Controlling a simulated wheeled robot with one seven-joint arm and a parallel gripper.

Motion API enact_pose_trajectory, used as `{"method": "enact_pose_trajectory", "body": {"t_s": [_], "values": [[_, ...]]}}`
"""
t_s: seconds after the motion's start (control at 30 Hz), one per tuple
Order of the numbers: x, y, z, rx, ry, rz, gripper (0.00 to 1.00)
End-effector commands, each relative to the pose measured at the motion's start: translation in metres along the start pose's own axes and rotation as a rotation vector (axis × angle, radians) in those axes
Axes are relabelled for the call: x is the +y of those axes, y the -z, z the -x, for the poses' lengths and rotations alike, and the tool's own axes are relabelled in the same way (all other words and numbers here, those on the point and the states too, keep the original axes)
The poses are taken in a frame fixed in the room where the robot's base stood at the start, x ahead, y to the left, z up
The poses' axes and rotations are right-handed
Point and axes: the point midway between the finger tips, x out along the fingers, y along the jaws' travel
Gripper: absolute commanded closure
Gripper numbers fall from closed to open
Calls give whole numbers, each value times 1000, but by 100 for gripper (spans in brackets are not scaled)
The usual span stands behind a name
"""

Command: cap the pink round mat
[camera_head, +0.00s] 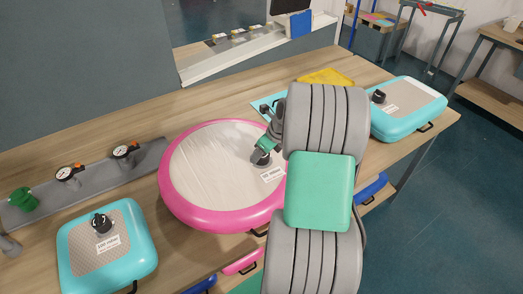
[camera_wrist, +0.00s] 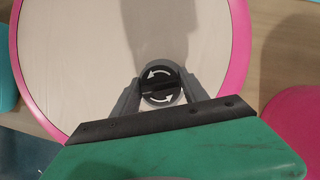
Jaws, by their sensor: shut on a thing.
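The pink round mat (camera_head: 220,219) lies on the wooden table, with a pale top and a white label (camera_head: 271,174). It also fills much of the wrist view (camera_wrist: 240,60). A black round cap (camera_wrist: 160,78) with white curved arrows sits on the mat's valve near its edge. My gripper (camera_head: 262,157) reaches down to the valve. In the wrist view its two grey fingers (camera_wrist: 160,88) are shut on the cap from both sides. The valve beneath the cap is hidden, so I cannot tell how it is seated.
A turquoise square mat (camera_head: 125,258) with a black valve cap lies at front left, another turquoise mat (camera_head: 425,122) at right. A grey rail (camera_head: 92,180) with gauges and a green fitting (camera_head: 22,198) stands at back left. A yellow item (camera_head: 327,77) lies behind my arm.

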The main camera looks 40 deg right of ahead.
Motion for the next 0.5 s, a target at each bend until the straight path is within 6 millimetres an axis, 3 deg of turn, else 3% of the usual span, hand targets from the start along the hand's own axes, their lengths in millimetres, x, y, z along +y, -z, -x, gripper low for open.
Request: {"method": "enact_pose_trajectory", "body": {"t_s": [0.37,0.5], "values": [[0,0,1,0,-46,111,87],[-1,-1,2,0,-95,223,87]]}}
